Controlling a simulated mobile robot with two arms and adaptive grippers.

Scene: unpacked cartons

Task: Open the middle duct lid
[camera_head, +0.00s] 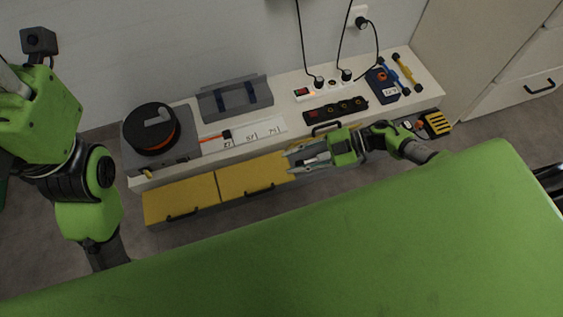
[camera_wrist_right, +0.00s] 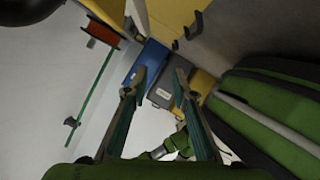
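Two flat yellow lids with black bar handles run along the front of the low bench, a left one (camera_head: 180,198) and a middle one (camera_head: 245,176). Both look shut. My right gripper (camera_head: 293,161) is just right of the middle lid, its fingers pointing left, apart from the handle (camera_head: 258,190). It hides much of the front there. In the right wrist view the fingers (camera_wrist_right: 155,92) stand wide apart, with no held thing visible; a yellow panel (camera_wrist_right: 169,14) with a black handle (camera_wrist_right: 194,26) shows beyond. My left gripper is out of view.
On the bench (camera_head: 284,96) are a black reel (camera_head: 151,128), a grey rack (camera_head: 233,97), a dark power strip (camera_head: 336,110) and a navy case (camera_head: 382,85). Cables hang from the wall. A broad green surface (camera_head: 330,250) fills the foreground. Grey floor shows left of the bench.

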